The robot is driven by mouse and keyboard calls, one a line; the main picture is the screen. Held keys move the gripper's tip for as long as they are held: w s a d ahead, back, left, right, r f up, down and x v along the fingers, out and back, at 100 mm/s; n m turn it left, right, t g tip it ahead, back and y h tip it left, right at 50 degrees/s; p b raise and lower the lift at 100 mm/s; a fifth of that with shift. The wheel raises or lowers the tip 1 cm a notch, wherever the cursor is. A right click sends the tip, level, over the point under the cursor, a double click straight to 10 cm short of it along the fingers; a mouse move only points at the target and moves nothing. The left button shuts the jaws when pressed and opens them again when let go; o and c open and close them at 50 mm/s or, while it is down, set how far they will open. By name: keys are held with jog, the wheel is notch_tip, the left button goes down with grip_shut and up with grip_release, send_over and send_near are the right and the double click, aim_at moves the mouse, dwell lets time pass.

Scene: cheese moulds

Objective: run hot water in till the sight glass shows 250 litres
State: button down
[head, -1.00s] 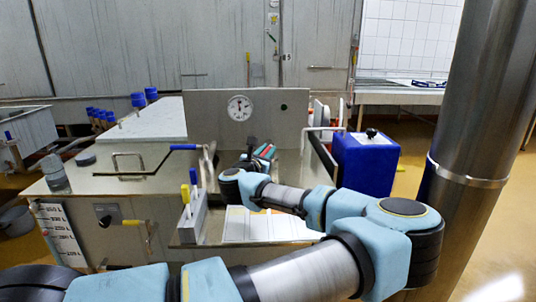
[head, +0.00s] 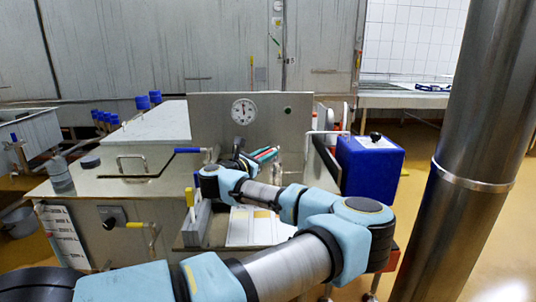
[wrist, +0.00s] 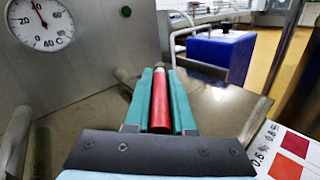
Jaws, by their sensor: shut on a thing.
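My gripper (wrist: 160,105) is shut on a red cylindrical handle (wrist: 161,108), which lies lengthwise between its teal fingers in the wrist view. In the head view the fingers show small, in front of the steel upright panel below the dial. What the red handle joins onto is hidden. The sight glass scale (head: 62,236) is a white strip with litre marks on the vat's front left. Its figures and the liquid level are too small to read surely.
A round dial (head: 244,111), marked in °C in the wrist view, is on the panel. A blue-gripped lever (head: 187,150) and a yellow-gripped handle (head: 135,224) are on the vat. A blue container (head: 370,167) stands right, near a steel column (head: 470,130).

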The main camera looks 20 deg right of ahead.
jog(key=c, duration=0.8)
grip_release()
jog(key=shift+o, duration=0.2)
jog(key=shift+r, duration=0.15)
notch_tip(320, 180, up, 10)
jog(key=shift+f+b, duration=0.15)
jog(key=shift+b, duration=0.15)
jog(key=shift+c, duration=0.3)
